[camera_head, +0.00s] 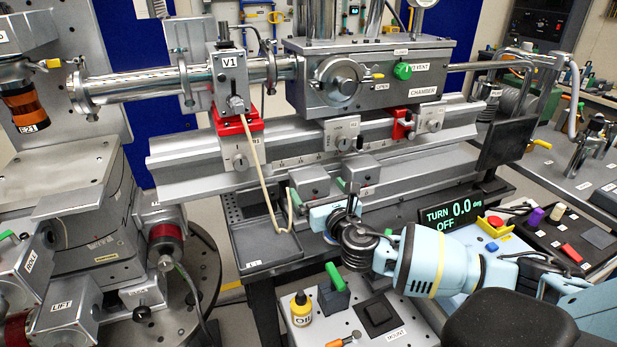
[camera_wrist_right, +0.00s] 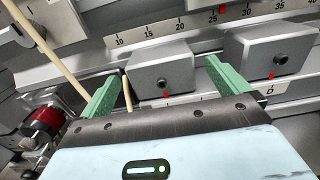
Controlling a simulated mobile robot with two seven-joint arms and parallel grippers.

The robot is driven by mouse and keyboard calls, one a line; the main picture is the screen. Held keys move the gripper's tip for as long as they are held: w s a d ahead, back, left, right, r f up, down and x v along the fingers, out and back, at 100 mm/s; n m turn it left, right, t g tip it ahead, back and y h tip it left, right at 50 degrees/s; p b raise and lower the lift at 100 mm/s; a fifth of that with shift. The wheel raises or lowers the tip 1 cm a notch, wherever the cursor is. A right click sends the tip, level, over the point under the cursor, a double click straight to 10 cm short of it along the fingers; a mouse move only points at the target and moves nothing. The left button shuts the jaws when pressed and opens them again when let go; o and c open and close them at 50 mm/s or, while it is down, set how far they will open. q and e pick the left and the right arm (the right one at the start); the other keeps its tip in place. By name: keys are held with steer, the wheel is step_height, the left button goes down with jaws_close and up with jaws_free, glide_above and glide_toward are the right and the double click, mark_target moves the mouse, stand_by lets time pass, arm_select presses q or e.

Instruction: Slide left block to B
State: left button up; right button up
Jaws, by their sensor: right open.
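Two grey blocks sit side by side on the scaled rail below the chamber in the head view: the left block (camera_head: 310,180) and the right block (camera_head: 362,170). My right gripper (camera_head: 318,192) is at the left block, coming from the front. In the right wrist view my open green fingers (camera_wrist_right: 164,88) stand either side of the left block (camera_wrist_right: 162,68), with a visible gap on the right side. The right block (camera_wrist_right: 272,52) lies just beyond the right finger. My left gripper is out of view.
The scale (camera_wrist_right: 175,32) runs behind the blocks. A beige cable (camera_head: 262,160) hangs from the V1 valve (camera_head: 229,75) close to the left finger. A black tray (camera_head: 266,243) lies below left. An oil bottle (camera_head: 301,309) stands in front.

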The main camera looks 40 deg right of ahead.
mark_target(309, 178)
steer(key=x, duration=0.5)
steer(key=shift+w+d, duration=0.1)
steer(key=shift+w, duration=0.65)
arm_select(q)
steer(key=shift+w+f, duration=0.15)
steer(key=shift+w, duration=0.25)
